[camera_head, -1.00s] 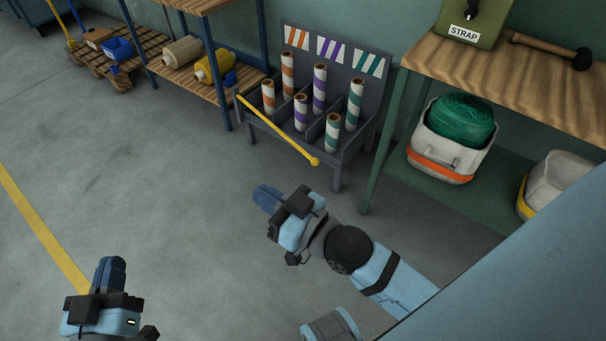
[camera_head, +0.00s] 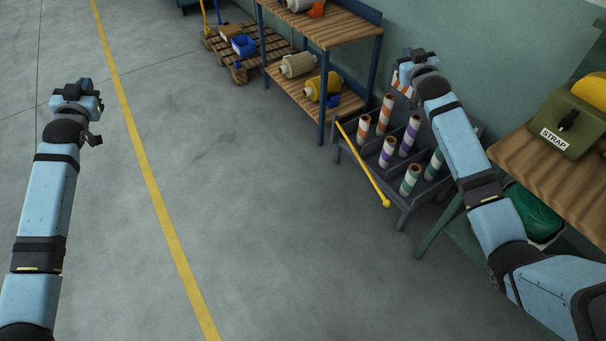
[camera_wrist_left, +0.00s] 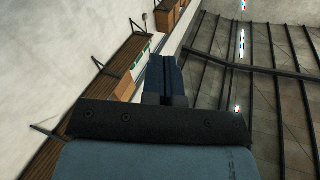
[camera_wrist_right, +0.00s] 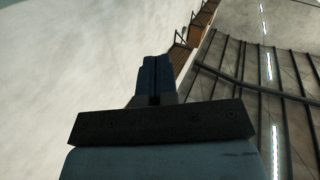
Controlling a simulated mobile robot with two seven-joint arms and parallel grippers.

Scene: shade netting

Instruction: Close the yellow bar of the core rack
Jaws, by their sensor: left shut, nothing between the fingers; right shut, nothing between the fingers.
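The core rack (camera_head: 345,149) is a dark grey stand at the right of the head view, holding several striped cores. Its yellow bar (camera_head: 362,163) slants across the front, with a round knob at the near end that appears to stand slightly out from the frame. My right gripper (camera_head: 406,58) shows in front of the back panel, which my arm partly hides; its fingers (camera_wrist_right: 156,78) are shut and empty in the right wrist view. My left gripper (camera_head: 84,83) is raised at the far left, away from the rack; its fingers (camera_wrist_left: 165,76) are shut and empty.
A wooden bench (camera_head: 520,160) with a green STRAP box (camera_head: 572,125) stands right of the rack. A blue-framed shelf (camera_head: 322,118) with spools stands left of it, and a pallet (camera_head: 270,52) beyond. The floor (camera_head: 270,240) before the rack is clear.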

